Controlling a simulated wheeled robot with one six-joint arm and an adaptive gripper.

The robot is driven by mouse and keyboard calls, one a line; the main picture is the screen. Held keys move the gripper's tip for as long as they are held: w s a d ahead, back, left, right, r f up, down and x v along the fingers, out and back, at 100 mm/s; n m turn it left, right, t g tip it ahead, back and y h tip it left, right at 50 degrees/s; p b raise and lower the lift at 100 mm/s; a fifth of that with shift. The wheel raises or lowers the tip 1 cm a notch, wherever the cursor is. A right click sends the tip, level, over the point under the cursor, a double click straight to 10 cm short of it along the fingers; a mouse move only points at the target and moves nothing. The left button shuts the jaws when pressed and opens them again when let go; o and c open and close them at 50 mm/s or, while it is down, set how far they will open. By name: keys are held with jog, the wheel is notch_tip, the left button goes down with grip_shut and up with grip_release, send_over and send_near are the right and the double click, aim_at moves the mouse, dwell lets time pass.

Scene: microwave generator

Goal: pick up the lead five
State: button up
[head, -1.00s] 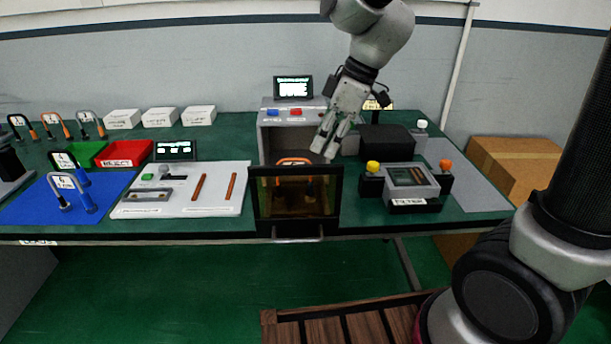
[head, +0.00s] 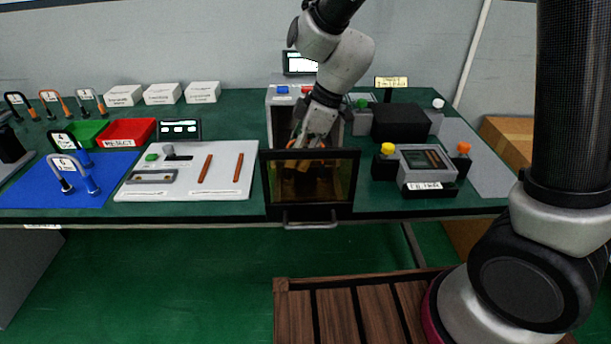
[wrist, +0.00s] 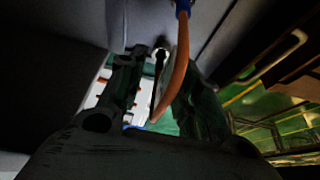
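The orange lead with a blue end (wrist: 178,75) shows in the wrist view, its curved part running down between the two fingers of my gripper (wrist: 160,62). I take it for lead five, but no number on it is readable. In the head view my gripper (head: 298,142) reaches down into the open-fronted grey box (head: 279,120), behind its dark glass door (head: 311,190). There the lead is mostly hidden by the door and the gripper. The fingers look apart, with the lead close to the right finger and no clear grip on it.
Two leads, marked 4 and 6, stand on the blue mat (head: 30,190). A white panel (head: 220,185) with two orange rods lies left of the box. A FILTER unit (head: 428,165) and a black block (head: 400,122) stand to its right. The box walls and door surround the gripper closely.

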grip_shut()
jog(key=shift+r, duration=0.15)
